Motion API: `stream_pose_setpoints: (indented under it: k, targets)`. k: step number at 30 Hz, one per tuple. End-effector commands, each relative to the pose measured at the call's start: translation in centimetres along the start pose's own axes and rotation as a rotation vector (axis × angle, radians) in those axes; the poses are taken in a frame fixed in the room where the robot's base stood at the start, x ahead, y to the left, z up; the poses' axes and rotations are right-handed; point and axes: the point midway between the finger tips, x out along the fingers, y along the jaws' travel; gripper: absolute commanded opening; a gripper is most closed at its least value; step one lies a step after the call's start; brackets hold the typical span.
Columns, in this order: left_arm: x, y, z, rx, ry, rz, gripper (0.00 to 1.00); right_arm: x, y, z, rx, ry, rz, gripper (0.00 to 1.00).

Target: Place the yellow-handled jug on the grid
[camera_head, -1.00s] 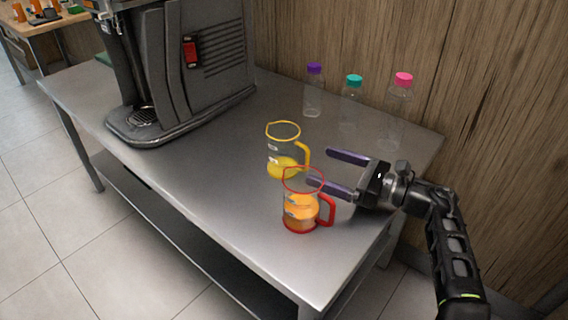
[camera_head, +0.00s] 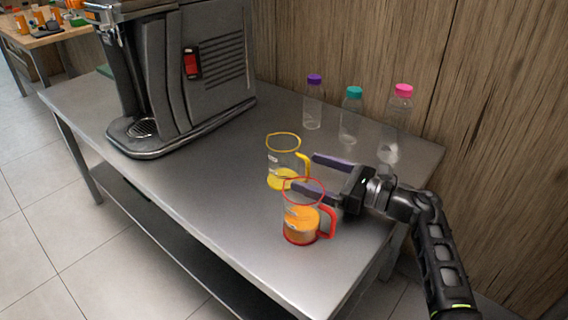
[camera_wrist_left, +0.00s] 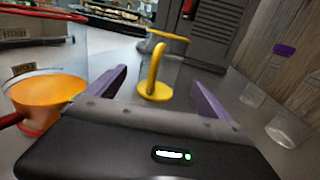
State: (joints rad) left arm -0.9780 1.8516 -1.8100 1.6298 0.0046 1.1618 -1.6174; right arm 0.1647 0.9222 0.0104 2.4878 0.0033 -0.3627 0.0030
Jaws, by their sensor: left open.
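The yellow-handled jug (camera_head: 284,158) stands upright on the steel table, with yellow juice at its bottom and its handle toward my gripper. My left gripper (camera_head: 303,171) is open and empty, its purple fingers reaching toward that handle. In the left wrist view the yellow handle (camera_wrist_left: 155,68) shows between the open fingers (camera_wrist_left: 159,80); I cannot tell whether they touch it. The red-handled jug (camera_head: 301,226), with orange juice, stands in front, close to the lower finger, and partly overlaps the yellow jug. The grid (camera_head: 143,128) lies on the juicer's base at the left, empty. My right gripper is not in view.
The grey juicer (camera_head: 215,70) fills the back left of the table. Bottles with purple (camera_head: 313,104), teal (camera_head: 350,118) and pink (camera_head: 398,120) caps stand near the wooden wall. The tabletop (camera_head: 205,165) between jugs and juicer is clear.

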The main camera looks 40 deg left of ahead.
Motion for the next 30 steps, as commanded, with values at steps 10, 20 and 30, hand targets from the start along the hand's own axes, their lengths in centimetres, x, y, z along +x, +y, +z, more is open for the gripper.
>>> stream_pose_setpoints:
  k: [10,20,30]
  targets:
    - [4.2,-0.1,-0.1,0.0,-0.001,0.001,0.92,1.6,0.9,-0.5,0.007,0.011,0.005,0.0]
    - [4.1,-0.1,0.0,0.0,0.0,0.0,0.92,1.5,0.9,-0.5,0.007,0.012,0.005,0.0]
    - [4.1,-0.1,0.0,0.0,0.0,0.0,0.84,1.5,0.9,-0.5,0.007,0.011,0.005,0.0]
